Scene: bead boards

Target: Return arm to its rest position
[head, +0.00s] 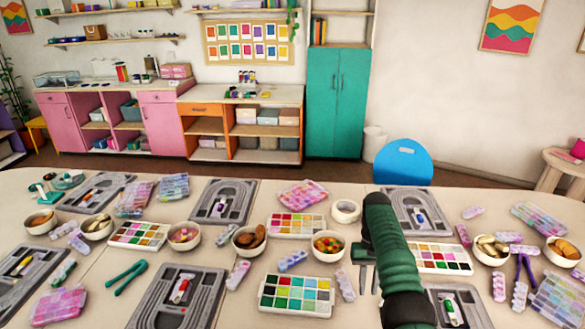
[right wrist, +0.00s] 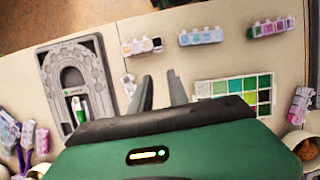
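My right arm (head: 392,245), green and black, reaches in from the bottom right of the head view over the table. Its gripper (head: 368,278) hangs above the table between two paint-like colour trays. In the right wrist view the two grey fingers (right wrist: 160,78) stand apart with nothing between them, so the gripper is open and empty. The table surface shows between and beyond the fingers. My left arm and gripper are not in view.
The table (head: 90,280) is crowded. A grey bead board (right wrist: 45,75) lies left of the fingers and a colour tray (right wrist: 221,88) right of them. Bowls of beads or snacks (head: 329,257) and small bead boxes (head: 345,285) lie near the arm. A blue chair (head: 403,160) stands behind.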

